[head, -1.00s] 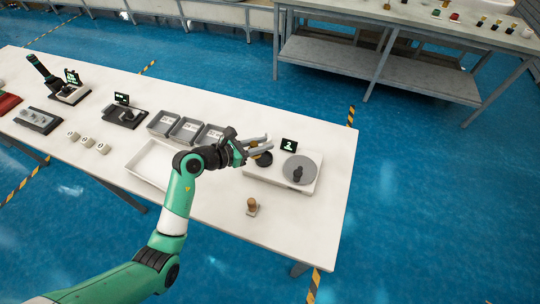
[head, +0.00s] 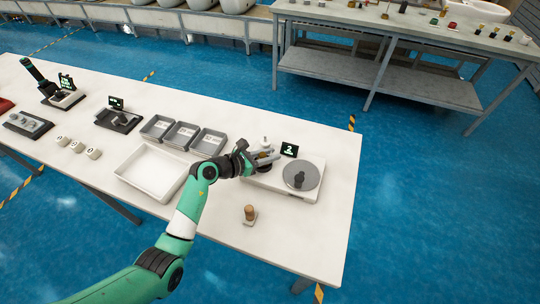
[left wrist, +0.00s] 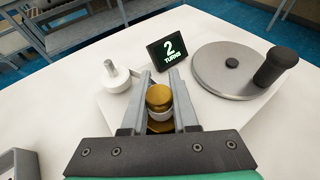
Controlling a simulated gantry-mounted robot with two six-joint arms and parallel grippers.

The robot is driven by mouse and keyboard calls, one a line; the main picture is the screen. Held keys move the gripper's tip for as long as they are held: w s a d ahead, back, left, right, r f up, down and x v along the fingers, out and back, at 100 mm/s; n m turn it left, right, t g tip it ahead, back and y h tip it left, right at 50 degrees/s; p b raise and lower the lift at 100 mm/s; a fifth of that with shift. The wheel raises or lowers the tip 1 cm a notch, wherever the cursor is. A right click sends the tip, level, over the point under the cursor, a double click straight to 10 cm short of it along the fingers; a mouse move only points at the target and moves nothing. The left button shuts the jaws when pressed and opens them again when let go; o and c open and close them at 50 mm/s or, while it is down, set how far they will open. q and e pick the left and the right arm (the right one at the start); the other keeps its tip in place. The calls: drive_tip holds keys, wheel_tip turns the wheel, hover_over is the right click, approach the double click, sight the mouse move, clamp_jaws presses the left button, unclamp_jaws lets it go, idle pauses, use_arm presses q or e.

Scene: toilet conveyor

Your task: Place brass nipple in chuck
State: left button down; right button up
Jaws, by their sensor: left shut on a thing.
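My left gripper (head: 268,157) is over the left part of the white fixture (head: 311,192) on the table. In the left wrist view its two fingers (left wrist: 161,85) are shut on the brass nipple (left wrist: 158,96), a gold round-topped piece with a pale band below it. More brass colour shows lower down between the fingers. The chuck is hidden under the gripper, so I cannot tell whether the nipple touches it. My right gripper is not in view.
A small "2 TURNS" display (left wrist: 172,48) stands just beyond the fingers. A grey disc with a dark handle (left wrist: 236,70) is at its right. A pale post (left wrist: 116,77) stands left. A wooden-topped stamp (head: 249,214) and grey bins (head: 182,135) are nearby.

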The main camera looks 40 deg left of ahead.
use_arm(q)
drive_tip(key=c, duration=0.7)
unclamp_jaws()
drive_tip(key=shift+f, duration=0.1)
drive_tip(key=shift+s+r, duration=0.1)
drive_tip(key=shift+r, duration=0.15)
drive_tip(key=p+v, duration=0.4)
drive_tip(key=v, duration=0.7)
drive_tip(key=shift+s+a+r+p, duration=0.1)
drive_tip(key=shift+s+p, duration=0.3)
